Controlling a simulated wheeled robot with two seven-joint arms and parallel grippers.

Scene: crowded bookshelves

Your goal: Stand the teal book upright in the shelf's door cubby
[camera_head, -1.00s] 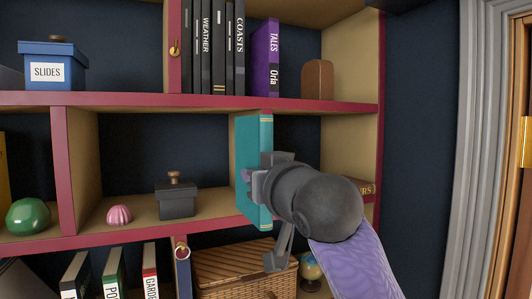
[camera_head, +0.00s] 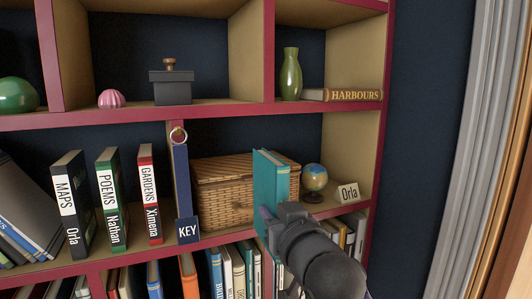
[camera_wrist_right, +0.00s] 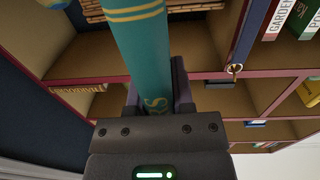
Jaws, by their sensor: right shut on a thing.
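The teal book (camera_head: 270,178) is upright in my right gripper (camera_head: 274,213), which is shut on its lower part. In the head view it overlaps the right end of the wicker basket (camera_head: 222,192) in the right-hand lower cubby. I cannot tell how far it reaches past the shelf's front edge. The right wrist view shows the teal book (camera_wrist_right: 140,45) with gold bands, between the fingers of the right gripper (camera_wrist_right: 157,92). My left gripper is out of view.
A blue upright panel (camera_head: 181,180) with a ring and a KEY label (camera_head: 187,231) stands left of the basket. Further left are the books Maps, Poems and Gardens (camera_head: 151,195). Above are a green vase (camera_head: 291,75) and the Harbours book (camera_head: 355,95). Books fill the shelf below.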

